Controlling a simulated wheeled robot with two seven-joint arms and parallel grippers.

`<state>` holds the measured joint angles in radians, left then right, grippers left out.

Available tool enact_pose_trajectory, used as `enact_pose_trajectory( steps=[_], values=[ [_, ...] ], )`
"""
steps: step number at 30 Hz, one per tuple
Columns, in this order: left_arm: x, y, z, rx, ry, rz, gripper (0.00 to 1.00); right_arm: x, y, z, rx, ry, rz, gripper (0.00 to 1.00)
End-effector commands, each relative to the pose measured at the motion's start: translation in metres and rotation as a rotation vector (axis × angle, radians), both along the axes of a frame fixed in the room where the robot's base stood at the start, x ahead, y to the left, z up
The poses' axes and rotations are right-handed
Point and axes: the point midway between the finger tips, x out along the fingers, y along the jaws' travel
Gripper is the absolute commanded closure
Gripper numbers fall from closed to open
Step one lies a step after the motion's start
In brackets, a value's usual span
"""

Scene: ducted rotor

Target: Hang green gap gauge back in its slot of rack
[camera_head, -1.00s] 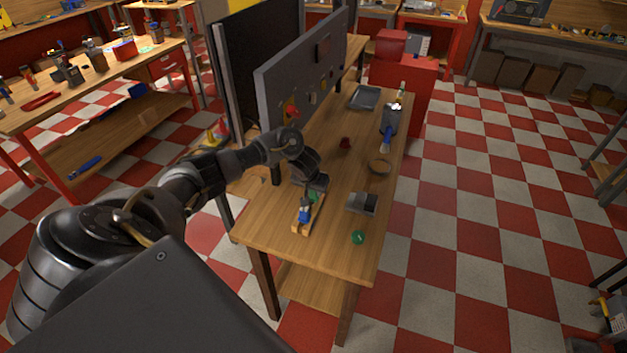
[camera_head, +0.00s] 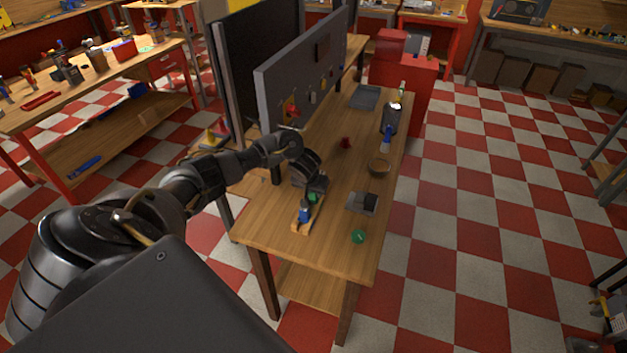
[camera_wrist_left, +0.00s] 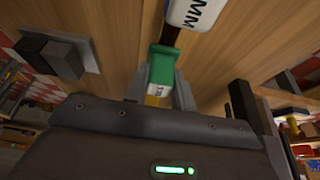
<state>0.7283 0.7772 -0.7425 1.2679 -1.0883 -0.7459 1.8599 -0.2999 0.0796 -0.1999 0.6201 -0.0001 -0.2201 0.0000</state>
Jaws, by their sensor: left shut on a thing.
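The green gap gauge (camera_wrist_left: 162,66) is held between the fingers of my left gripper (camera_wrist_left: 160,95), its green end facing up in the left wrist view. In the head view the left gripper (camera_head: 317,190) is low over the near part of the workbench, at the far end of the wooden rack (camera_head: 299,229). The green gauge (camera_head: 312,197) shows just under the fingers. A blue gauge (camera_head: 304,212) stands in the rack beside it. The fingers hide the green gauge's lower part, so I cannot tell whether it sits in a slot. My right gripper is not in view.
A grey block (camera_head: 361,202) and a green round item (camera_head: 359,237) lie right of the rack. A ring-shaped item (camera_head: 379,165) and a small red item (camera_head: 345,143) are farther back. A grey upright panel (camera_head: 278,95) stands along the bench's left side.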

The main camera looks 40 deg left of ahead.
Motion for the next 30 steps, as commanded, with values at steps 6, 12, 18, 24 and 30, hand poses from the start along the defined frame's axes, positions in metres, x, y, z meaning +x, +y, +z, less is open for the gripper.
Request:
enact_pose_trajectory(
  steps=[6,12,18,24,30],
  values=[
    [0.0,0.0,0.0,0.0,0.0,0.0,0.7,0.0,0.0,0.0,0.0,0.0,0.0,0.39],
    [0.0,0.0,0.0,0.0,0.0,0.0,0.5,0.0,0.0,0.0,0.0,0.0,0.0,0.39],
    [0.0,0.0,0.0,0.0,0.0,0.0,0.5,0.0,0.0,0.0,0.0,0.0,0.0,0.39],
    [-0.005,-0.002,0.017,-0.001,-0.002,-0.002,0.5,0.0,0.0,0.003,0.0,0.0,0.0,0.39],
    [-0.019,-0.007,0.055,0.002,-0.005,-0.003,0.5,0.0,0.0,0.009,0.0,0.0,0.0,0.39]
  ],
)
